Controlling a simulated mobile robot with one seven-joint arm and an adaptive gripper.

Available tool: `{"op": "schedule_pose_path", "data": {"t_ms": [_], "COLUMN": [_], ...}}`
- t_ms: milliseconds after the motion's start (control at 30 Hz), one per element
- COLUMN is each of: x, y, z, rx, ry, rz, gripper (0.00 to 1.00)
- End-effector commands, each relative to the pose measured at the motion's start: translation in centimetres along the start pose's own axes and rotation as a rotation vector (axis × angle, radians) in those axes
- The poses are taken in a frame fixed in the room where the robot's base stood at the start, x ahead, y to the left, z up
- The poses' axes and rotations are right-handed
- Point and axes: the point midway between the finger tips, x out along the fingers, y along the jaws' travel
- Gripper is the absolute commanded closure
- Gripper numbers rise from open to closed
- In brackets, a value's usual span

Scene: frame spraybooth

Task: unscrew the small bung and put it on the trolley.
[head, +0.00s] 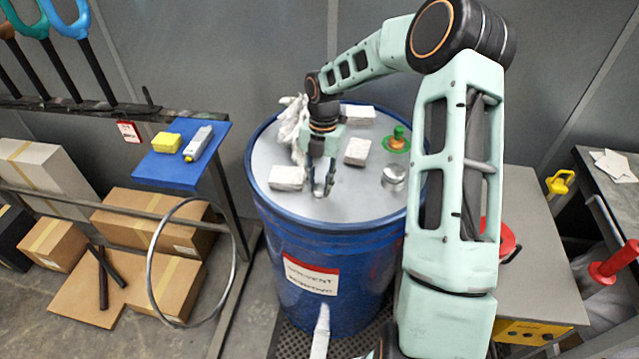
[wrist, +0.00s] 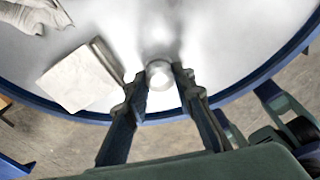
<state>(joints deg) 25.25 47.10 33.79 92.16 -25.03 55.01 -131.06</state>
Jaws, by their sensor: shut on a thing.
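The small bung (wrist: 160,75) is a round silvery metal cap on the top of the blue drum (head: 330,240), near its front edge. In the head view the bung (head: 319,189) is partly hidden by my fingers. My gripper (head: 324,178) points down at it, and in the wrist view the fingertips (wrist: 159,82) are shut on its sides. The bung appears to be at the lid's surface; I cannot tell whether its thread is free. A grey-topped unit (head: 533,225) stands right of the drum; I cannot tell whether it is the trolley.
On the lid are white blocks (head: 286,178), a crumpled white cloth (head: 292,122), a larger metal cap (head: 394,178) and a green-and-orange item (head: 397,140). A blue shelf (head: 160,165) at left holds a yellow block and a tube. Cardboard boxes (head: 150,225) lie below.

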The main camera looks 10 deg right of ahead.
Motion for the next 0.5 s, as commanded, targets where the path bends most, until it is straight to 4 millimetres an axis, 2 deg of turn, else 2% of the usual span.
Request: {"op": "schedule_pose_path", "data": {"t_ms": [133,333,500], "x": [0.00,0.03,-0.02], "y": [0.03,0.06,0.06], "z": [0.03,-0.02,-0.02], "rx": [-0.079,-0.320,-0.398], "ry": [0.000,0.001,0.000], "rz": [-0.008,-0.038,-0.049], "gripper": [0.96,0.96,0.96]}}
